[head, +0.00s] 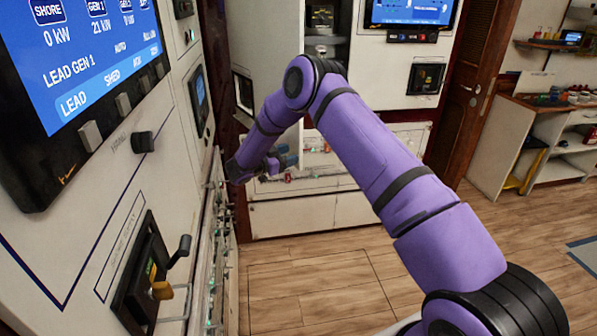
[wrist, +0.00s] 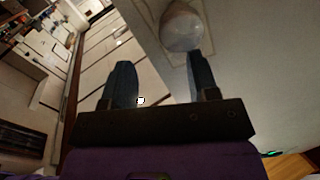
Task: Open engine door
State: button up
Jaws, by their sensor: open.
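My gripper (wrist: 158,68) is open and empty in the wrist view, its two dark fingers apart. A pale rounded knob-like thing (wrist: 181,26) is on a light panel beyond the fingertips, nearer the right finger. No contact shows. In the head view my gripper (head: 285,160) is low by the cabinet front at the back, and its fingers are small there. I cannot tell which door is the engine door.
A switch panel (head: 150,160) with a screen and a protruding black-and-yellow lever (head: 165,268) runs along the left. A white cabinet (head: 300,215) stands at the back, and a shelf unit (head: 535,145) at the right. The wooden floor (head: 310,285) between is clear.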

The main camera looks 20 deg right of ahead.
jog(key=s+a+r, duration=0.1)
jog(key=s, duration=1.2)
jog(key=shift+r, duration=0.15)
